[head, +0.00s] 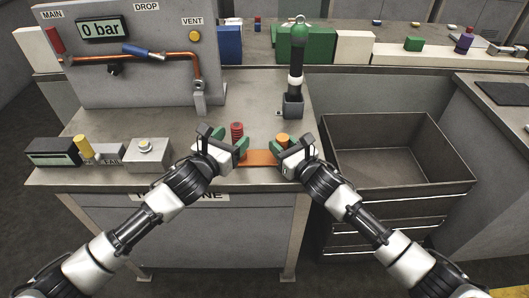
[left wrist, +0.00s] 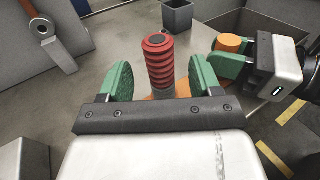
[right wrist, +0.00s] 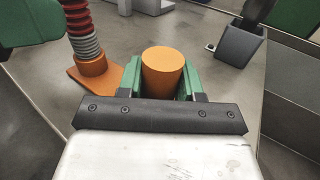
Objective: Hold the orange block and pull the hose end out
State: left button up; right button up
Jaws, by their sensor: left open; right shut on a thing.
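The red ribbed hose end (head: 237,128) stands upright at the orange block (head: 259,158) on the table. In the right wrist view its lower part is grey and sits in a round orange collar (right wrist: 92,66) on a flat orange plate. My left gripper (head: 231,143) is open, its green fingers on either side of the hose end (left wrist: 159,60), with gaps visible in the left wrist view. My right gripper (head: 286,145) is shut on the orange block's upright round post (right wrist: 162,70). Whether the post joins the plate is hidden by the gripper.
A gauge panel (head: 140,80) reading 0 bar, with a copper pipe, stands behind at left. A black cylinder with a green top (head: 297,60) stands in a grey holder (head: 292,106) behind my right gripper. An empty grey bin (head: 395,185) is at right.

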pick_arm(q)
jog(key=shift+x, duration=1.05)
pick_arm(e)
jog(key=shift+f, duration=0.15)
pick_arm(q)
grip_shut()
jog(key=shift+r, duration=1.05)
jog(key=shift+r, duration=2.7)
pick_arm(e)
jog(key=o, duration=1.1)
